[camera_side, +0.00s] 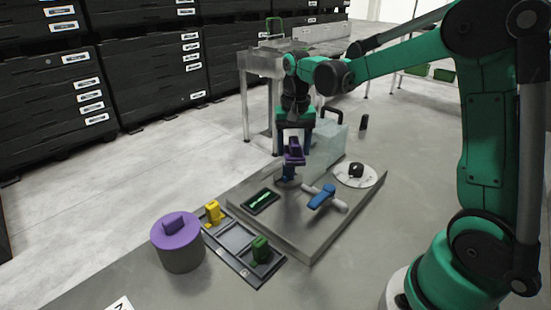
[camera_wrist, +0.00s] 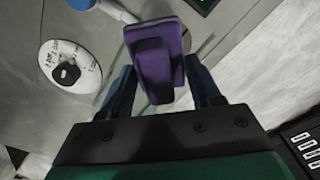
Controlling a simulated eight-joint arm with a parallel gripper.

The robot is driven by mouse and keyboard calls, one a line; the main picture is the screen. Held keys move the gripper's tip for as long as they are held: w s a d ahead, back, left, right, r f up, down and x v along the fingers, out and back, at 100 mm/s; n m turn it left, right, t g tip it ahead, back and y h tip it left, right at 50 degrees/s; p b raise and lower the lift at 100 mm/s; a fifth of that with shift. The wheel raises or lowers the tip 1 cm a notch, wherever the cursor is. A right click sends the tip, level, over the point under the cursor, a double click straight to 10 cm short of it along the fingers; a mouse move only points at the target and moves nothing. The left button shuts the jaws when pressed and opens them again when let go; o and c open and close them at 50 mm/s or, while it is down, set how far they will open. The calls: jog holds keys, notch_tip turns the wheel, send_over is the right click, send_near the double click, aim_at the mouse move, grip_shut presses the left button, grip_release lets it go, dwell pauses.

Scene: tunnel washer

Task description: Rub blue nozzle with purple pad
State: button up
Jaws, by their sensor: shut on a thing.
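My gripper (camera_side: 294,142) is shut on the purple pad (camera_side: 294,158), pointing down over the metal plate. In the wrist view the purple pad (camera_wrist: 155,65) sits between the two dark blue fingers. A separate blue handle (camera_side: 321,195) lies across a grey pipe to the right.
The metal plate (camera_side: 306,244) also carries a white disc (camera_side: 367,180) with a black knob and a small green-lit display (camera_side: 261,201). In front is a tray (camera_side: 235,237) with a yellow pad (camera_side: 213,211) and a green pad (camera_side: 260,248). A purple-lidded round container (camera_side: 181,253) stands at left.

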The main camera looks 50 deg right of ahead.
jog(key=shift+f, duration=1.15)
jog(key=shift+w+r, duration=0.25)
jog(key=shift+w, duration=0.3)
jog(key=shift+c, duration=0.5)
jog(key=shift+w+a+f, duration=0.1)
jog(key=shift+w+f, duration=0.05)
jog(key=shift+w, duration=1.35)
jog(key=shift+s, duration=1.9)
jog(key=shift+s+r, duration=0.15)
jog(key=shift+r, duration=3.95)
